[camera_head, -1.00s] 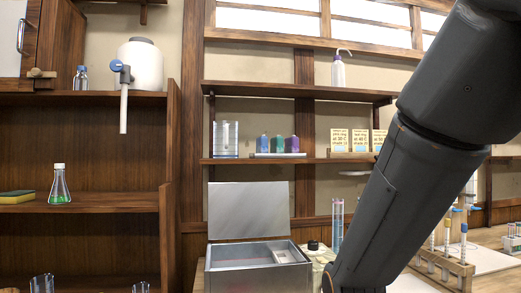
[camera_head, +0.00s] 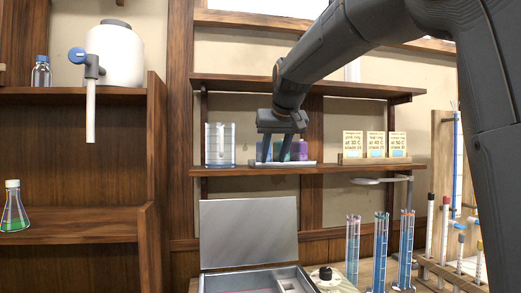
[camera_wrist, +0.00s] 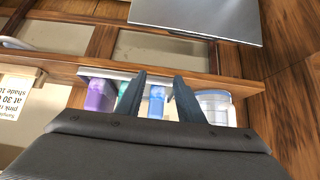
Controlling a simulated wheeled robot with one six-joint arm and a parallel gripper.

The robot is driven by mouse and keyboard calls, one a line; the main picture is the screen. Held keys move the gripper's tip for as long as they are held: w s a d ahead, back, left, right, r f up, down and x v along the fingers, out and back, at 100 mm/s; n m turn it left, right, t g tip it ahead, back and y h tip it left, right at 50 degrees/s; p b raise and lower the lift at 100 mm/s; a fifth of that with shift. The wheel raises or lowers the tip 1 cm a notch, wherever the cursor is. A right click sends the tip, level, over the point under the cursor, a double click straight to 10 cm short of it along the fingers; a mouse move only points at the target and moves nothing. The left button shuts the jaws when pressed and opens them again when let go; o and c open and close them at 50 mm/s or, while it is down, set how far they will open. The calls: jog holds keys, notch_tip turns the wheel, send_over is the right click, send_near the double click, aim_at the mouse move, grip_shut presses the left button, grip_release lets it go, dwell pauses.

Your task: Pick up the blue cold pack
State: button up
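The blue cold pack (camera_wrist: 157,103) stands on a white tray (camera_wrist: 112,74) on the shelf, beside a green pack (camera_wrist: 123,92) and a purple pack (camera_wrist: 100,95). In the wrist view it shows between the two spread fingers of my gripper (camera_wrist: 160,77), with a gap on either side. In the head view my gripper (camera_head: 278,152) hangs in front of the packs. Its fingers partly hide the blue and green ones. The gripper is open and empty. I cannot tell how far the fingertips are from the pack.
A clear container (camera_head: 220,146) stands left of the tray. Label cards (camera_head: 375,146) stand to the right on the same shelf. An upper shelf (camera_head: 350,88) runs above. Below are an open metal box (camera_head: 249,235) and tall tubes (camera_head: 380,250) on the bench.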

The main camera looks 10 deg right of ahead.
aim_at(258, 144)
jog(key=w, duration=0.2)
jog(key=w+r+p, duration=0.1)
jog(key=w, duration=0.1)
jog(key=w+r+p, duration=0.1)
jog(key=w, duration=0.2)
jog(key=shift+a+r, duration=0.15)
jog(key=shift+r, duration=0.1)
jog(key=shift+w+p, duration=1.4)
jog(key=shift+w, duration=1.65)
jog(key=shift+w+f+p, duration=0.3)
jog(key=shift+w+f, duration=0.1)
jog(key=shift+f, duration=0.05)
grip_shut()
